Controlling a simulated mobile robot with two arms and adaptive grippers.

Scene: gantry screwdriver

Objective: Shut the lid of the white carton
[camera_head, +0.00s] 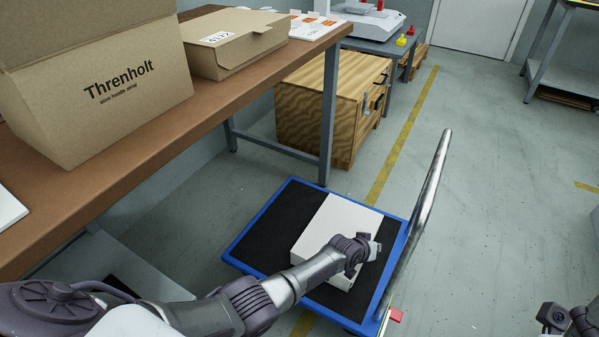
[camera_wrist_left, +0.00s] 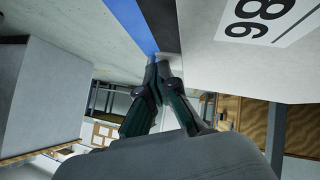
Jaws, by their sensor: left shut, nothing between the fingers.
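The white carton (camera_head: 342,218) lies on the black mat of a blue-edged cart. Its top looks flat from here, and my left arm hides part of it, so I cannot tell whether the lid is fully shut. My left gripper (camera_head: 374,249) is shut and empty, at the carton's right side. In the left wrist view, the closed fingertips (camera_wrist_left: 157,60) are close beside a white carton face (camera_wrist_left: 235,55) with a printed label; contact is unclear. Part of my right gripper (camera_head: 569,319) shows at the bottom right corner; its jaw state is unclear.
The cart (camera_head: 258,216) has a tall metal handle (camera_head: 428,190) on its right. A brown workbench (camera_head: 150,140) at left bears a Threnholt carton (camera_head: 110,115) and a smaller cardboard box (camera_head: 235,50). A wooden crate (camera_head: 310,110) stands behind. Floor to the right is clear.

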